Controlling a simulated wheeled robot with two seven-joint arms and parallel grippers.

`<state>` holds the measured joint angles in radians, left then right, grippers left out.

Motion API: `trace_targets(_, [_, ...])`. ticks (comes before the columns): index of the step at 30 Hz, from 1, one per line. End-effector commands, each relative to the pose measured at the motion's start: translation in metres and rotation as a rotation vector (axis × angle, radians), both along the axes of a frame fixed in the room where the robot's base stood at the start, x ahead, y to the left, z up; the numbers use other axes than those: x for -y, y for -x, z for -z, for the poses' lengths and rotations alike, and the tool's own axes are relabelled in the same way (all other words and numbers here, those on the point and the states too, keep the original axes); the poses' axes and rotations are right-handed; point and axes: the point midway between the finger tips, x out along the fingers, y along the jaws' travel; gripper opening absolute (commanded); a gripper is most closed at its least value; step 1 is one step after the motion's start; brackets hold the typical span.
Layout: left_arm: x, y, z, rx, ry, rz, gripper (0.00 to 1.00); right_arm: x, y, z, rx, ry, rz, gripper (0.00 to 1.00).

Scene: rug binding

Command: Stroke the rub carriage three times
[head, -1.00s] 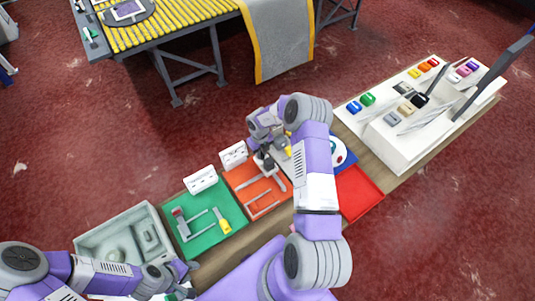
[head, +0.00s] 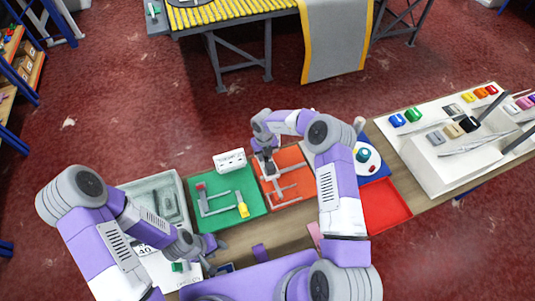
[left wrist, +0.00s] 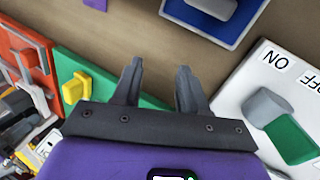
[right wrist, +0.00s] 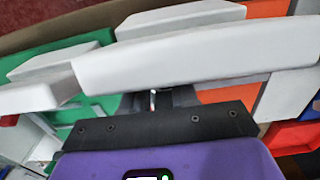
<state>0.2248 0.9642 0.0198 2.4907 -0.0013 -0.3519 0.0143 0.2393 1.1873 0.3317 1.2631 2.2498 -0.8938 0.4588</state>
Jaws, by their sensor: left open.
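No label marks the rub carriage; grey rails and bars (head: 283,188) lie on the orange panel (head: 303,194). My right gripper (head: 268,167) is at the far left part of that panel, among the grey parts. In the right wrist view a long white bar (right wrist: 200,55) covers most of its fingers, so I cannot tell what is between them. My left gripper (head: 205,262) is low at the near edge of the bench. In the left wrist view it (left wrist: 158,85) is open and empty, above bare wood beside a white ON/OFF panel (left wrist: 300,85) with a green-and-grey switch (left wrist: 285,130).
A green panel (head: 222,217) with a yellow block (head: 242,208) lies left of the orange one, then a grey tray (head: 150,188). A red tray (head: 388,205) and blue panel (head: 377,170) lie right. A white stand (head: 425,165) holds coloured blocks.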

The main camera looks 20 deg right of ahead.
Motion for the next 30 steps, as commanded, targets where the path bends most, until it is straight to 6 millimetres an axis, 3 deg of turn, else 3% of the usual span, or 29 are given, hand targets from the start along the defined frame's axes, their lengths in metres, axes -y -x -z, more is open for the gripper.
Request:
trace_targets(4, [0.000, 0.000, 0.000, 0.000, 0.000, 0.000, 0.43, -0.002, 0.000, 0.000, 0.000, -0.003, -0.003, 0.45])
trace_targets(14, [0.000, 0.000, 0.001, 0.000, 0.000, 0.000, 0.43, 0.000, -0.001, -0.005, 0.002, 0.001, -0.001, 0.45])
trace_targets(24, [0.000, 0.000, 0.004, 0.000, 0.000, 0.000, 0.43, 0.000, 0.000, -0.057, 0.002, 0.000, -0.002, 0.45])
trace_targets(30, [0.000, 0.000, 0.004, 0.000, 0.000, 0.000, 0.43, -0.001, 0.000, -0.074, 0.000, -0.001, -0.003, 0.45])
